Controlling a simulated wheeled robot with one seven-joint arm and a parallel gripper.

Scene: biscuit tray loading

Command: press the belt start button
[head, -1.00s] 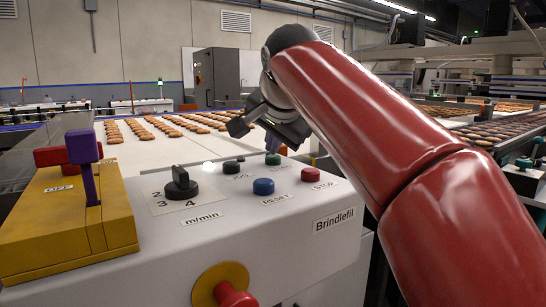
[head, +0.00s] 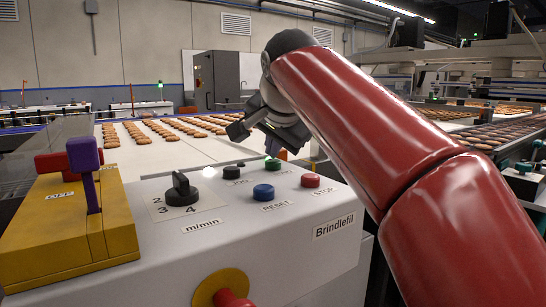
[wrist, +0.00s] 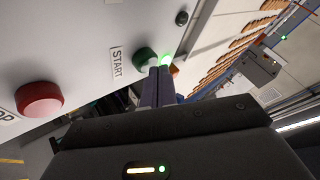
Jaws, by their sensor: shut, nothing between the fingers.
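The green START button (wrist: 146,58) is on the sloped white control panel (wrist: 70,40), beside its START label.
The red STOP button (head: 310,180), blue RESET button (head: 263,191), a black button (head: 231,172) and a speed knob (head: 181,189) are close by. A yellow block with a purple lever (head: 84,160) stands left. Biscuits (head: 140,133) lie on the belt behind.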

